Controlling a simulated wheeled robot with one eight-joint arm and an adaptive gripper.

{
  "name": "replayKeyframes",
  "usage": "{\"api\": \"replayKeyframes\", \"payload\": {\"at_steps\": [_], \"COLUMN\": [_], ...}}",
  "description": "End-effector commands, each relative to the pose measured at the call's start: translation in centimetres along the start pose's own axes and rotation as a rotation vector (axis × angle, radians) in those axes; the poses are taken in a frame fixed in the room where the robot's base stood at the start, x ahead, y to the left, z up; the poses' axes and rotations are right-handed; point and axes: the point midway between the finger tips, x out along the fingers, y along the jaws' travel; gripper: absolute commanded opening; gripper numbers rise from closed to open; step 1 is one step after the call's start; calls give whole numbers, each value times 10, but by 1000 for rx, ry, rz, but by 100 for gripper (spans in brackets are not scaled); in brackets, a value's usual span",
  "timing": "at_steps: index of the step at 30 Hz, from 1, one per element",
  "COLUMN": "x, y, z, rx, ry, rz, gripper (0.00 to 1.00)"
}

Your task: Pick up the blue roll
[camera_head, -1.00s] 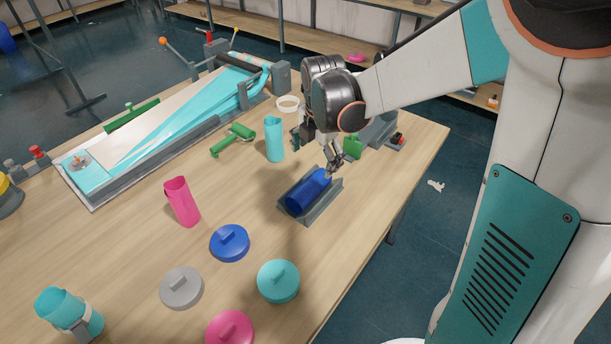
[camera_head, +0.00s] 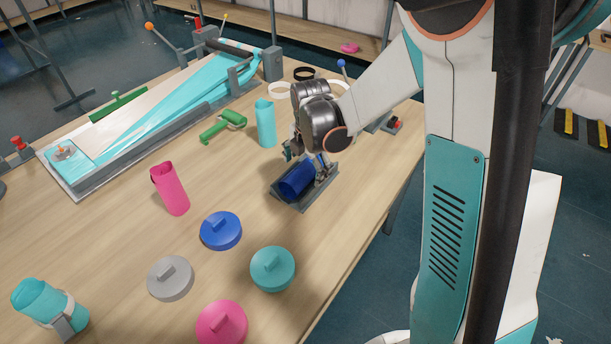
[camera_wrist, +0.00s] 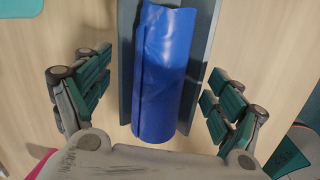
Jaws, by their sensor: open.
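The blue roll (camera_head: 297,180) lies on its side in a grey cradle (camera_head: 290,202) near the table's right edge. In the wrist view the blue roll (camera_wrist: 163,80) runs lengthwise up the middle, with the grey cradle (camera_wrist: 127,70) along both sides. My gripper (camera_wrist: 155,95) is open, with one green-padded finger left of the roll and one right of it, both apart from it. In the head view my gripper (camera_head: 318,168) is over the right end of the roll and hides part of it and of the cradle.
A cyan roll (camera_head: 266,124) stands just behind the cradle, and a pink roll (camera_head: 170,189) stands to the left. Blue (camera_head: 221,230), grey (camera_head: 171,278), teal (camera_head: 272,269) and pink (camera_head: 222,323) lids lie in front. A green-handled tool (camera_head: 223,126) lies farther back.

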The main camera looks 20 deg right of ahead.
Motion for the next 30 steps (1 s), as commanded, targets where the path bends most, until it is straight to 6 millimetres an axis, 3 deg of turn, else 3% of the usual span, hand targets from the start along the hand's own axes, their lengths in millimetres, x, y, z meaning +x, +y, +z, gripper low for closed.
{"api": "replayKeyframes", "payload": {"at_steps": [5,13,25,27,30], "x": [-1,-1,-5,-10,-21], "y": [0,0,1,1,2], "z": [0,0,0,1,2], "rx": [0,1,2,2,1], "ry": [0,0,0,0,0], "rz": [0,0,1,1,0], "gripper": [86,27,25,13,5]}}
